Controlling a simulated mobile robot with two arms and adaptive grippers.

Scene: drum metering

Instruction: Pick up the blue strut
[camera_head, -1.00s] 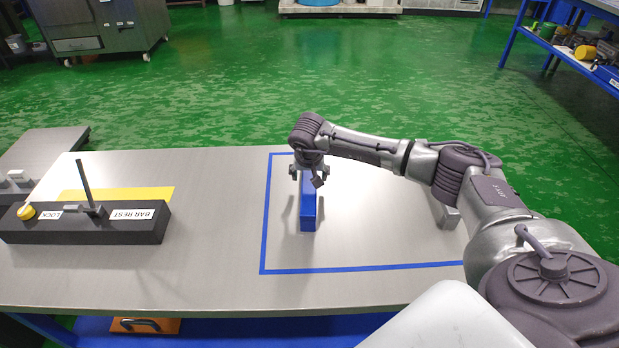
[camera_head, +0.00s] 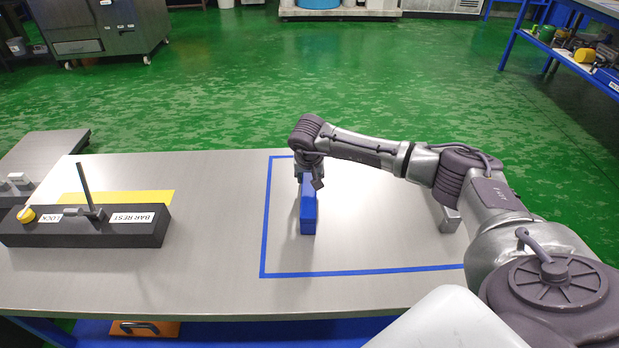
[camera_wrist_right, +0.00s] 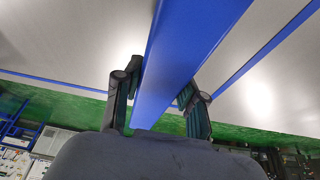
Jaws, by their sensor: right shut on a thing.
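The blue strut (camera_head: 308,212) is a long blue bar on the metal table, inside a blue-taped rectangle, its length running away from me. My right gripper (camera_head: 309,178) is over its far part, with its fingers shut on it from both sides. In the right wrist view the strut (camera_wrist_right: 185,55) runs between the two fingers (camera_wrist_right: 158,100). The far end of the strut is hidden by the gripper. I cannot clearly tell whether the strut touches the table. My left gripper is not in view.
A dark block labelled BAR REST and LOCK (camera_head: 90,230), with an upright rod (camera_head: 84,185) and a yellow knob (camera_head: 26,214), sits at the table's left. A small grey metal block (camera_head: 450,220) stands under my right arm. The table (camera_head: 215,255) between is clear.

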